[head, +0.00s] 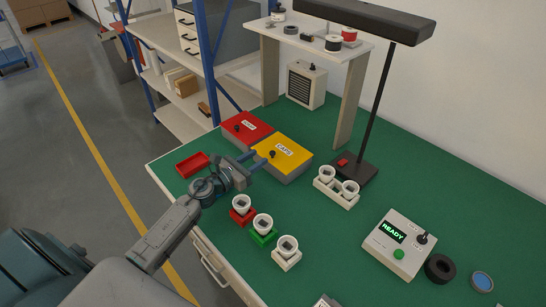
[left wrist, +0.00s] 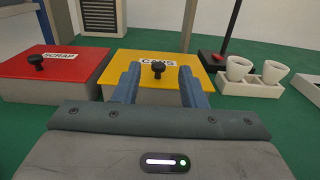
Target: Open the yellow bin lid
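The yellow bin lid (head: 288,144) lies flat on its grey bin beside the red one, with a black knob (head: 272,154) and a white label on it. In the left wrist view the yellow lid (left wrist: 115,71) is straight ahead, and its knob (left wrist: 157,69) shows between my fingertips. My left gripper (head: 253,162) is at the near left side of the yellow bin; its two blue fingers (left wrist: 159,88) are apart with nothing held. I cannot tell whether a finger touches the lid. My right gripper is out of view.
The red SCRAP bin (head: 246,128) stands left of the yellow one. A red tray (head: 193,165) lies near the bench's left edge. A white holder with cups (head: 336,188) and a lamp (head: 354,168) stand to the right. Several cups on coloured bases stand in front.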

